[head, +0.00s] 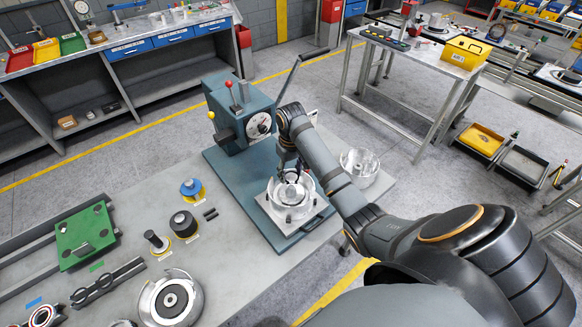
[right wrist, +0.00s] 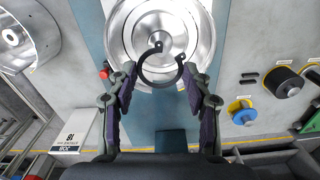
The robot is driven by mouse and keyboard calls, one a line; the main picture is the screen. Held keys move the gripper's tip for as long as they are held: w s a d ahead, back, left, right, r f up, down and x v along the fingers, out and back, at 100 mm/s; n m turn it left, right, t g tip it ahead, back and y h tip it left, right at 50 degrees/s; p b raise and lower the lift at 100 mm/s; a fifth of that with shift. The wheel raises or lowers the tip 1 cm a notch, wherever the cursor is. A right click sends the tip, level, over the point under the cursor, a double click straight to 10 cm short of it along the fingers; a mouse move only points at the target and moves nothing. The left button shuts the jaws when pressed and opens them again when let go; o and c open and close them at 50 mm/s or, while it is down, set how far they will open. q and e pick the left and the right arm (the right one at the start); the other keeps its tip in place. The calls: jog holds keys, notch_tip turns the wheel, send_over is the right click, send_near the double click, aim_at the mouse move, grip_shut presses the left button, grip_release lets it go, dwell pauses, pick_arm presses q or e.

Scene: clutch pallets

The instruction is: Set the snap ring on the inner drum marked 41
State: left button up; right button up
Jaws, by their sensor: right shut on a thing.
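My right gripper (head: 289,163) is over the silver inner drum (head: 291,201), which stands on the plate of the blue-grey press (head: 235,125). In the right wrist view my right gripper (right wrist: 160,72) is shut on the black, open snap ring (right wrist: 142,74), with a finger on each side of it. The ring overlaps the round metal face of the drum (right wrist: 123,38), and its two eared ends point toward the drum's middle. I cannot tell whether ring and drum touch. The number 41 is not legible. My left gripper is not in view.
A second silver drum (head: 361,166) stands right of the press, also in the right wrist view (right wrist: 22,38). The press lever (head: 300,68) rises behind my right arm. Left on the bench are a blue-topped spool (head: 191,188), a dark roller (head: 183,222), a green fixture (head: 86,236) and a clutch disc (head: 171,299).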

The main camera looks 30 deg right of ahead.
aim_at(291, 187)
notch_tip(291, 187, down, 3)
jog(key=shift+r, duration=0.1)
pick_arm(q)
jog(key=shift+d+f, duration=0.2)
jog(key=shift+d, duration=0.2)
pick_arm(e)
jog(key=shift+f, duration=0.6)
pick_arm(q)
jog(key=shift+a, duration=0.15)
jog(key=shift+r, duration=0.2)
pick_arm(e)
jog(key=o, duration=0.8)
jog(key=shift+o, duration=0.2)
